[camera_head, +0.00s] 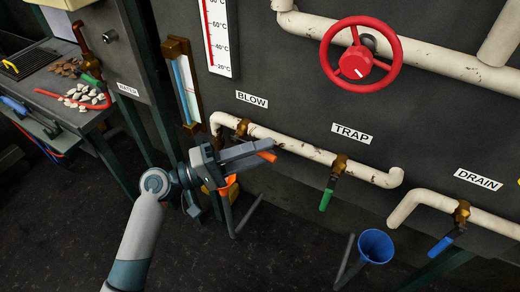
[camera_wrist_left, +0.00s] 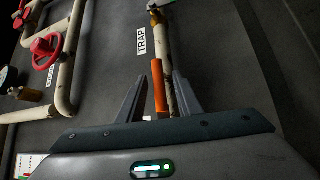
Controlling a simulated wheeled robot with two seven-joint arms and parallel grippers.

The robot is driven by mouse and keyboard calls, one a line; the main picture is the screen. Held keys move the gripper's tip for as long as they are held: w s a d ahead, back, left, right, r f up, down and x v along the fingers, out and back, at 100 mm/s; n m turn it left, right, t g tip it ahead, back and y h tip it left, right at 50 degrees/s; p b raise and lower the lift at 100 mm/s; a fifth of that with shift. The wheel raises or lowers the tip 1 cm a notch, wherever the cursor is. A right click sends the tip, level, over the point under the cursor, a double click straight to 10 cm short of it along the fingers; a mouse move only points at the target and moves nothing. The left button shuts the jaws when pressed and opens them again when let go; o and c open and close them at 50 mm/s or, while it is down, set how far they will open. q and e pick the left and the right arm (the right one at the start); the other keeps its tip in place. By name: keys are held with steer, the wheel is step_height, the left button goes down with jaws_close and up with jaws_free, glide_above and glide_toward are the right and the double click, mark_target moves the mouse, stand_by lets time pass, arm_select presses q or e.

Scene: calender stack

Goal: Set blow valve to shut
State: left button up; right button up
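The blow valve's brass body (camera_head: 242,127) sits on the cream pipe by the BLOW label (camera_head: 252,99). An orange handle (camera_head: 267,156) shows past my left gripper, pointing right, roughly along the pipe; its other end is hidden. In the left wrist view the orange handle (camera_wrist_left: 159,88) stands between the two fingers, with a gap on either side. My left gripper (camera_head: 256,153) is open around the handle; in the wrist view its fingers (camera_wrist_left: 158,98) are spread. Whether the handle touches either finger's inner face is not clear. My right gripper is not in view.
The trap valve's green handle (camera_head: 326,195) hangs to the right, with the drain valve's blue handle (camera_head: 441,245) beyond. A blue funnel (camera_head: 376,246) stands below. A red handwheel (camera_head: 360,62) is above. A workbench (camera_head: 55,100) stands at left.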

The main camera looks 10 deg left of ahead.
arm_select(q)
jaws_close()
